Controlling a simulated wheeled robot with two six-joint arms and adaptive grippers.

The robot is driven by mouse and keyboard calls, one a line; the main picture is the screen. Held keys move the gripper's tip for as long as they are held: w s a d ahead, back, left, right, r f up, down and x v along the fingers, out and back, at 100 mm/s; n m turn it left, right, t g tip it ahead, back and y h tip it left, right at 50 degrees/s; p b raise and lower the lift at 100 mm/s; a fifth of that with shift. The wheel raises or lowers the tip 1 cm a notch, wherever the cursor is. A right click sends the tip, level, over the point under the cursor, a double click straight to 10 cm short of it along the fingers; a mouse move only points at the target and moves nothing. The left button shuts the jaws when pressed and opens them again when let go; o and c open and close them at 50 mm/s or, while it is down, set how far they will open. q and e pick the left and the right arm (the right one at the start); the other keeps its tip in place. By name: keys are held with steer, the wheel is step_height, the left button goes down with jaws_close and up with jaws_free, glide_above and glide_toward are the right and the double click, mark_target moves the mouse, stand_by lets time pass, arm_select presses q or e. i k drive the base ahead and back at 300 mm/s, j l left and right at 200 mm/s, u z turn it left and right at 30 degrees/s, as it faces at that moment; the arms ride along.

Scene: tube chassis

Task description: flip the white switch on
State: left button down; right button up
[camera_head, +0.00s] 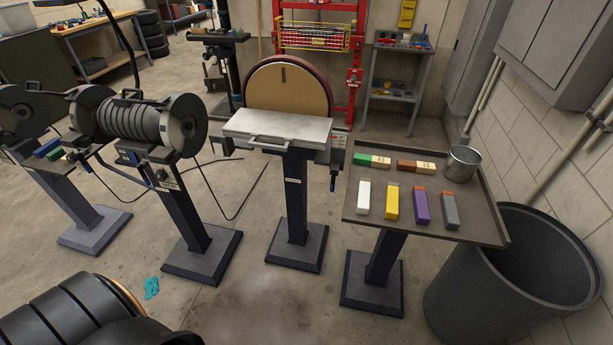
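I cannot make out a white switch anywhere in the head view. The disc sander (290,88) stands in the middle on a dark pedestal, with a pale flat table in front of its tan disc. A small pale label (292,181) shows on its pedestal, too small to read. The grinder with two dark wheels (140,118) stands to its left on another pedestal.
A tray stand (480,222) at right holds several coloured bars and a metal cup (462,163). A large grey bin (520,270) stands beside it against the wall. Black ribbed, rounded shapes (75,315) fill the lower left. A teal scrap (151,287) lies on open floor.

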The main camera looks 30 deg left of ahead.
mark_target(218, 148)
steer(key=u, duration=1.55)
